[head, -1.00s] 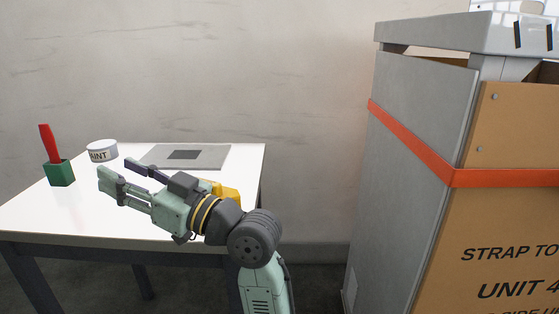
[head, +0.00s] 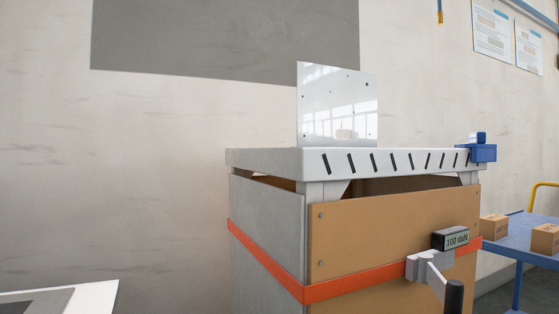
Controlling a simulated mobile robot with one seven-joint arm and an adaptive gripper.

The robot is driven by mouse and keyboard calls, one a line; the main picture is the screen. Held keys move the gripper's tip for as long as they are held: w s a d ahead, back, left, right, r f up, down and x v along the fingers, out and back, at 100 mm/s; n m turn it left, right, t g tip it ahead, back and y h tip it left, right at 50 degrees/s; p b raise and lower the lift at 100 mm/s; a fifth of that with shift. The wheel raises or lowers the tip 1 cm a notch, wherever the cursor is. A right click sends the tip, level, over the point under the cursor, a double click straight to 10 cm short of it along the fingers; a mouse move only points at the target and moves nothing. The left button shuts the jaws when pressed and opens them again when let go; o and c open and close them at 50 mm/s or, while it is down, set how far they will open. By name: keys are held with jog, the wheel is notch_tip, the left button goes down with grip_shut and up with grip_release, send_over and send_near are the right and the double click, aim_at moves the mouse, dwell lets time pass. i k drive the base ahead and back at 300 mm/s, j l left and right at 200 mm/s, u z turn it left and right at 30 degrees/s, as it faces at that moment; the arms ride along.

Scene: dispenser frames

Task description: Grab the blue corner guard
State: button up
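The blue corner guard (head: 484,153) sits at the right front corner of the white slotted top of a large strapped unit (head: 410,225). It is a small blue block with a narrower raised part on top. Its far side is hidden. My gripper is out of the head view now, so its state does not show.
An orange strap (head: 350,284) runs around the unit, with a tensioner (head: 424,268) and a "100 daN" display (head: 451,239) in front. A shiny panel (head: 337,105) stands on top. A blue table (head: 515,236) with small boxes is right. A white table (head: 95,296) is lower left.

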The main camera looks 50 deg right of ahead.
aim_at(481, 153)
jog(key=z, duration=1.5)
jog(key=j+z, duration=0.1)
jog(key=z, duration=0.35)
jog(key=j+z, duration=0.1)
jog(key=z, duration=0.4)
jog(key=k+z, duration=0.1)
jog(key=z, duration=0.35)
jog(key=k+j, duration=0.2)
jog(key=i+j, duration=0.35)
